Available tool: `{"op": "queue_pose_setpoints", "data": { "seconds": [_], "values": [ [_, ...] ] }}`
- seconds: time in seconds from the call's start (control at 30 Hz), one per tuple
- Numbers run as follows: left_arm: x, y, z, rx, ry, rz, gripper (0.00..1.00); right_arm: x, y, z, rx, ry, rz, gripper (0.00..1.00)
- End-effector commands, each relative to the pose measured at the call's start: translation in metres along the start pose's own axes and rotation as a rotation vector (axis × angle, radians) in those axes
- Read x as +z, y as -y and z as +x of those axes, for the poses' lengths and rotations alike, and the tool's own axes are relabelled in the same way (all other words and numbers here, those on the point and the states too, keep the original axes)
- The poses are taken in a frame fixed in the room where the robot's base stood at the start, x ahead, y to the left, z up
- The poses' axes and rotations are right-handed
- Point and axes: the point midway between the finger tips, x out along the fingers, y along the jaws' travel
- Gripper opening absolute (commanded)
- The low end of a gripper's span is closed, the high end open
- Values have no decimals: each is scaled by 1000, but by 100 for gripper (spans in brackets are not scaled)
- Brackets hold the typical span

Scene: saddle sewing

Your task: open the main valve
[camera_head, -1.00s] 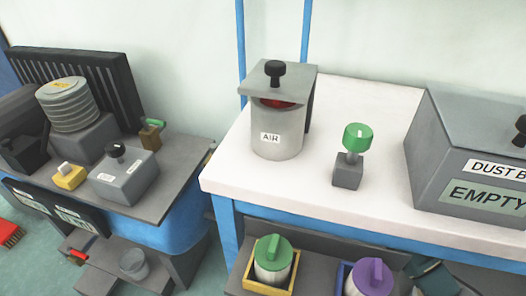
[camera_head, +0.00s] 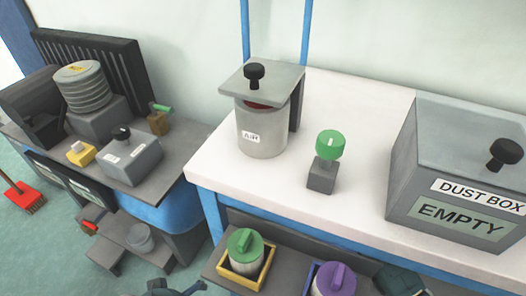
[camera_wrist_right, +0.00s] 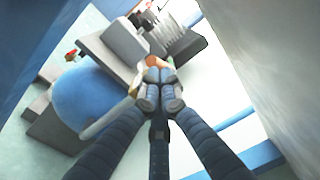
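No label in view reads main valve. A small brown valve-like fitting with a green lever (camera_head: 160,113) sits at the right corner of the left bench. A brownish-orange thing (camera_wrist_right: 155,62), perhaps this fitting, shows just beyond the fingertips in the right wrist view. A green round knob (camera_head: 330,145) stands on a grey block on the white table. My right gripper (camera_wrist_right: 160,95) has its fingertips close together, with nothing visibly held. A dark gripper part (camera_head: 165,289), seemingly mine, shows at the bottom edge of the head view. My left gripper is not seen clearly.
The white table (camera_head: 350,100) carries an AIR canister (camera_head: 263,140) and a grey dust box marked EMPTY (camera_head: 450,150). Green (camera_head: 245,248) and purple-capped (camera_head: 335,280) jars sit on a lower shelf. The left bench holds stacked discs (camera_head: 85,88) and a grey switch box (camera_head: 132,160).

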Motion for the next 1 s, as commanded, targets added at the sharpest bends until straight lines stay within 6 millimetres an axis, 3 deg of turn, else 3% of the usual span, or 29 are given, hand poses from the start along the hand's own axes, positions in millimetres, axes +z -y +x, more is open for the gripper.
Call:
{"op": "queue_pose_setpoints", "data": {
  "seconds": [0.2, 0.77, 0.87, 1.0],
  "values": [
    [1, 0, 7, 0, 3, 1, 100, 9, -2, 8, 1, 7, 2, 0],
    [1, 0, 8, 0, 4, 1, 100, 10, -3, 9, 2, 7, 2, 0],
    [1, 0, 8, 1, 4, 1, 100, 10, -4, 2, 2, 6, 3, 0],
    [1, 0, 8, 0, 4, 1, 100, 10, -5, -20, 4, 5, 2, 0]
  ]
}}
